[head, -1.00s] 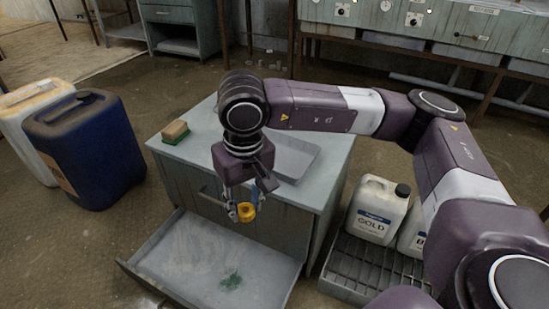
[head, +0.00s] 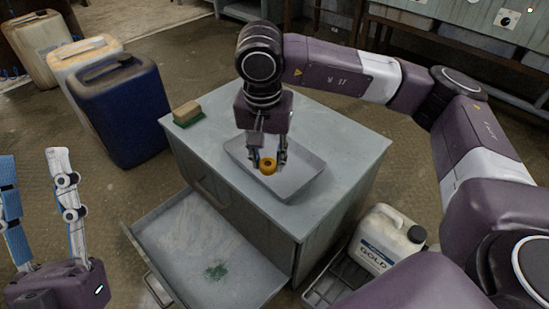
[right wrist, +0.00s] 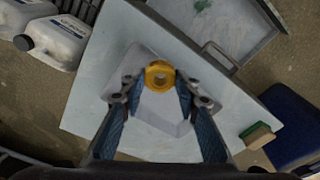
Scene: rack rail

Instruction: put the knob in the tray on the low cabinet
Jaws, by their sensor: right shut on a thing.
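The yellow knob (head: 267,166) is a small ring-like piece held between the fingers of my right gripper (head: 268,160). In the right wrist view the knob (right wrist: 159,76) sits between the two fingertips of the right gripper (right wrist: 158,84). The grey tray (head: 297,186) lies on top of the low cabinet (head: 345,150). The knob is over the tray; its exact height above the tray floor is hard to tell. My left gripper (head: 38,215) is at the lower left, its fingers apart and empty.
A sponge (head: 187,113) lies on the cabinet's far left corner. The cabinet's drawer (head: 190,235) is pulled open, with a green stain inside. Blue (head: 120,105) and white (head: 75,55) canisters stand at left. A white jug (head: 385,240) stands on a rack at right.

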